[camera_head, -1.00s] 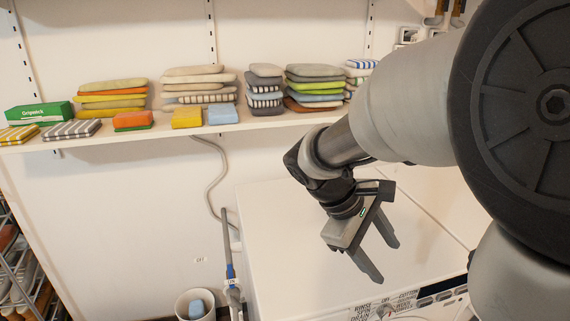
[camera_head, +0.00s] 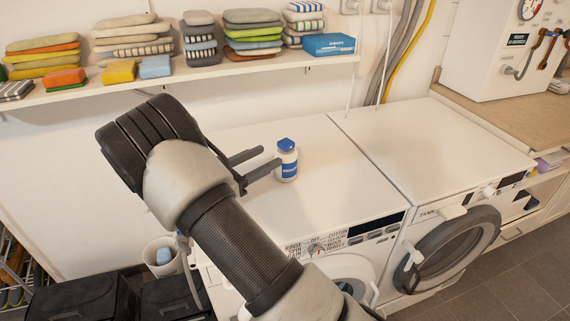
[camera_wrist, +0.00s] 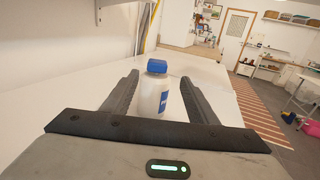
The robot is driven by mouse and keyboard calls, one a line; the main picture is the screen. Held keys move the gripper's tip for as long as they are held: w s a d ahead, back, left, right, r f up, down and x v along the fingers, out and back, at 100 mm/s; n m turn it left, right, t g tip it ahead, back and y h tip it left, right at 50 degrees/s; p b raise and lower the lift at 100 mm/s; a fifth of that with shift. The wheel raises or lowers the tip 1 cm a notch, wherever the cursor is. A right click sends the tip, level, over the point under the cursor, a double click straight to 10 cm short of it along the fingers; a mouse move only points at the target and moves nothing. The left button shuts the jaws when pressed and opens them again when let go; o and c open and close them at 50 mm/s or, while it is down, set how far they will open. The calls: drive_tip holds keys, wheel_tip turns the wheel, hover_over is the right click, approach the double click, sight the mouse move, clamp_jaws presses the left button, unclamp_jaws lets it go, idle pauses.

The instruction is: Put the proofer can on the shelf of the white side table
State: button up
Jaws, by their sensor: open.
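The proofer can, a white bottle-like can with a blue lid and blue label (camera_head: 287,163), stands upright on top of the left washing machine (camera_head: 335,180). My gripper (camera_head: 271,156) is open and level, just left of the can. In the wrist view the can (camera_wrist: 153,97) shows between the two fingers (camera_wrist: 160,78), at or just beyond their tips. I cannot tell whether a finger touches it. A white table (camera_wrist: 301,86) shows far off at the right of the wrist view; I cannot tell if it is the white side table.
A wall shelf (camera_head: 190,75) with stacked cloths and a blue box (camera_head: 329,44) runs above and behind. A second machine (camera_head: 432,155) stands to the right, then a wooden counter (camera_head: 500,115). A striped rug (camera_wrist: 262,115) lies on the floor. The machine tops are otherwise clear.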

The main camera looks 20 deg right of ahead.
sight(282, 149)
drive_tip(key=x, duration=0.7)
drive_tip(key=shift+d, duration=0.25)
drive_tip(key=x, duration=0.2)
drive_tip(key=b+x, duration=0.1)
drive_tip(key=x, duration=0.2)
drive_tip(key=shift+w+d, duration=0.1)
drive_tip(key=shift+w, duration=0.45)
